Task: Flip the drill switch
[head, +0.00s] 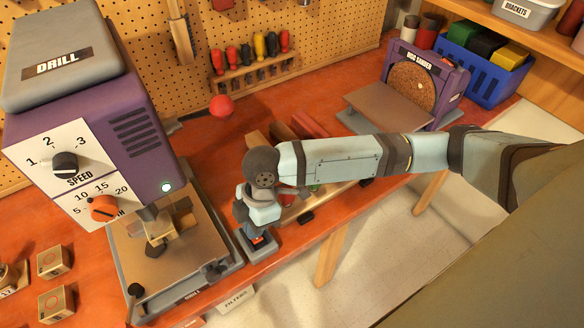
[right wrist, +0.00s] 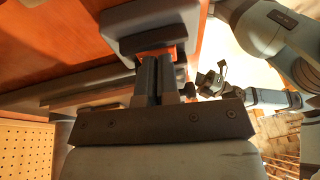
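The purple and grey drill (head: 140,125) stands at the left of the bench in the head view. A small grey switch box (head: 266,251) with a red-orange part (head: 259,241) is at the bench's front edge, right of the drill's base. My right gripper (head: 257,236) points down at it, its fingers together and nothing held. In the right wrist view the fingertips (right wrist: 158,60) are right at the orange switch (right wrist: 160,50) and partly cover it. I cannot tell whether they touch it, or its position. A dark gripper-like shape (right wrist: 213,82), probably my left gripper, shows unclearly there.
The drill face has a speed knob (head: 65,164) and an orange dial (head: 103,208). Small wooden blocks (head: 53,260) lie at the left. A red ball knob (head: 221,106) stands behind. A disc sander (head: 440,85) and blue bin (head: 490,75) are at the right.

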